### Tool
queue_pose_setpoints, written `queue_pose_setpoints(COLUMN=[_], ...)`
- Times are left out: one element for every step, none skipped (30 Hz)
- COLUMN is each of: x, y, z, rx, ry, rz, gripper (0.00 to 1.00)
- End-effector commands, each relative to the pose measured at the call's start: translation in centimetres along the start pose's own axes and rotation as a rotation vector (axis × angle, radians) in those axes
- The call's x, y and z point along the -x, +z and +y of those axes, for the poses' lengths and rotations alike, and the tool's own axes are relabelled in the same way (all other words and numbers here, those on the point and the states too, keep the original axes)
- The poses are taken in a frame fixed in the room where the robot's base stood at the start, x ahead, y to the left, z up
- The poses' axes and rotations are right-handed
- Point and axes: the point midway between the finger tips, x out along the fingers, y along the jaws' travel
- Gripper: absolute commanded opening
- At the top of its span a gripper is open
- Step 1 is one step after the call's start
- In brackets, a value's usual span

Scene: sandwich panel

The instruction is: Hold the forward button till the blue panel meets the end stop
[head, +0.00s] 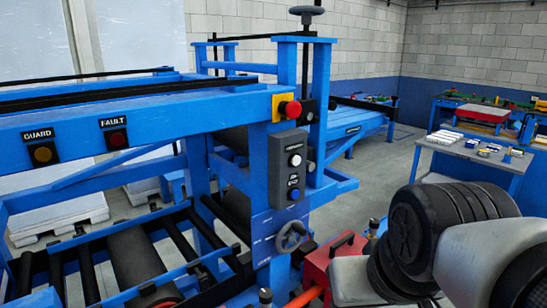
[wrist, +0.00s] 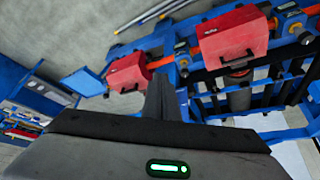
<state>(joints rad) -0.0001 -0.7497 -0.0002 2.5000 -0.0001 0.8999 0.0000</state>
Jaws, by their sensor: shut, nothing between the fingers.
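In the head view a grey control box (head: 288,168) is fixed to the blue machine post. It carries a white round button (head: 295,160) above and a blue button (head: 295,195) below; the labels are too small to read, so I cannot tell which is forward. My gripper (wrist: 160,85) is shut and empty in the wrist view, with its dark fingers over the machine's red boxes and blue rails. In the head view my arm fills the lower right, and the fingers do not show. I cannot pick out the blue panel or the end stop.
A red emergency stop (head: 290,108) sits above the control box. A handwheel (head: 291,236) and a red box (head: 335,262) are below it. The GUARD lamp (head: 43,153) and FAULT lamp (head: 116,139) are on the beam. A side table (head: 470,153) stands at right.

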Motion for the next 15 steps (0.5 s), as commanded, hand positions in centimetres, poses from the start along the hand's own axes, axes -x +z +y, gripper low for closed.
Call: queue_pose_setpoints(x=[0.0,0.0,0.0,0.0,0.0,0.0,0.0,0.0,0.0,0.0,0.0,-0.1,-0.3,-0.6,-1.1], y=[0.0,0.0,0.0,0.0,0.0,0.0,0.0,0.0,0.0,0.0,0.0,-0.1,-0.3,-0.7,-1.4], z=[0.0,0.0,0.0,0.0,0.0,0.0,0.0,0.0,0.0,0.0,0.0,0.0,-0.1,-0.2,-0.3], rx=[0.000,0.000,0.000,0.000,0.000,0.000,0.000,0.000,0.000,0.000,-0.001,-0.009,-0.022,-0.045,-0.091], ry=[0.000,0.000,0.000,0.000,0.000,0.000,0.000,0.000,0.000,0.000,0.000,-0.001,-0.002,-0.004,-0.009], rz=[0.000,0.000,0.000,0.000,0.000,0.000,0.000,0.000,0.000,0.000,0.001,0.005,0.012,0.024,0.047], gripper=[0.00,0.00,0.00,0.00,0.00,0.00,0.00,0.00,0.00,0.00,0.00,0.00,0.00,0.00,0.00])
